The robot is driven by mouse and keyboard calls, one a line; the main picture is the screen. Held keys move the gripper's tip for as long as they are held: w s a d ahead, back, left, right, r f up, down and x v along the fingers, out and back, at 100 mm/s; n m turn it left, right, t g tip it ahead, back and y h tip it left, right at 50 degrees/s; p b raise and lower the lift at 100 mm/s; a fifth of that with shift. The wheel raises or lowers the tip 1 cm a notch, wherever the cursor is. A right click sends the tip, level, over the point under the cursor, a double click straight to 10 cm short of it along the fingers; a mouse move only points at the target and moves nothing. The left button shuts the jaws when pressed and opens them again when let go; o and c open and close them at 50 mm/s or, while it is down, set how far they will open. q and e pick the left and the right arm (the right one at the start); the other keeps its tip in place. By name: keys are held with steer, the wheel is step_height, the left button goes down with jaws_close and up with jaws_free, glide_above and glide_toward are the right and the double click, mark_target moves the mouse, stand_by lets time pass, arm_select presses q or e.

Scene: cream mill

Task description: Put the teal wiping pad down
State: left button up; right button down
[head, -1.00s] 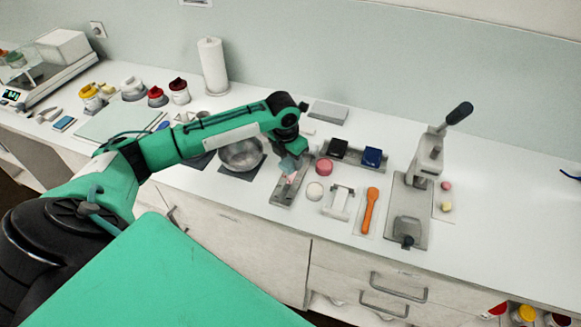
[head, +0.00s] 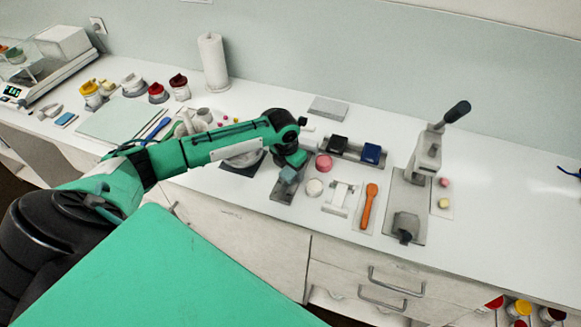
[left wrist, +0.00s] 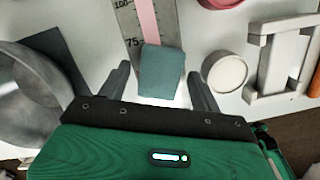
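The teal wiping pad (head: 289,175) is at the grey board with printed numbers (head: 281,194), just below my left gripper. In the left wrist view the pad (left wrist: 162,72) lies over the near end of a pink strip (left wrist: 148,20) on that board (left wrist: 128,20). My left gripper (left wrist: 160,82) is open, with one finger on each side of the pad and a visible gap to both sides. Whether the pad rests flat on the board is hard to tell. My right gripper is not in view.
A steel bowl (left wrist: 30,95) stands close on the left of the gripper. A white round tub (left wrist: 225,72), a white frame (left wrist: 275,60) and a pink round piece (head: 324,162) are on the right.

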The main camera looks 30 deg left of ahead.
mark_target(287, 174)
arm_select(q)
steer(key=shift+r, duration=0.55)
step_height(287, 174, up, 11)
steer(key=s+b, duration=0.1)
steer(key=b, duration=0.1)
steer(key=shift+s+a+b, duration=0.15)
steer(key=shift+s+b, duration=0.25)
